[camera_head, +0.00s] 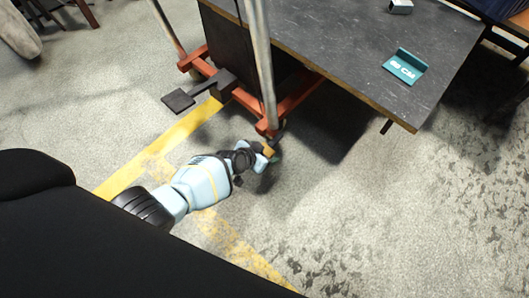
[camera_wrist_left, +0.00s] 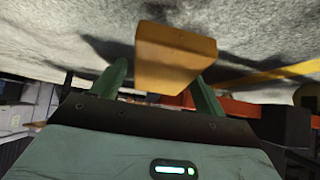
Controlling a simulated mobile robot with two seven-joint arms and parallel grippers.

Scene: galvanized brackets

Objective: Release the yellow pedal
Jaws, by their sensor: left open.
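The yellow pedal (camera_head: 268,149) sits low at the near corner of a red wheeled frame, just above the floor. In the left wrist view the pedal (camera_wrist_left: 174,58) is a plain yellow-orange block. My left gripper (camera_head: 271,157) is at the pedal. In the left wrist view the two green fingers of the gripper (camera_wrist_left: 160,84) are apart, with the pedal between them in the picture. I cannot tell whether either finger touches it. The far side of the pedal is hidden. My right gripper is not in view.
The red frame (camera_head: 299,98) carries metal posts (camera_head: 262,62) and a black pedal (camera_head: 178,100) on its left. A dark table (camera_head: 345,50) overhangs to the right, with a teal tray (camera_head: 406,67) on it. Floor in front is clear, with yellow lines (camera_head: 160,147).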

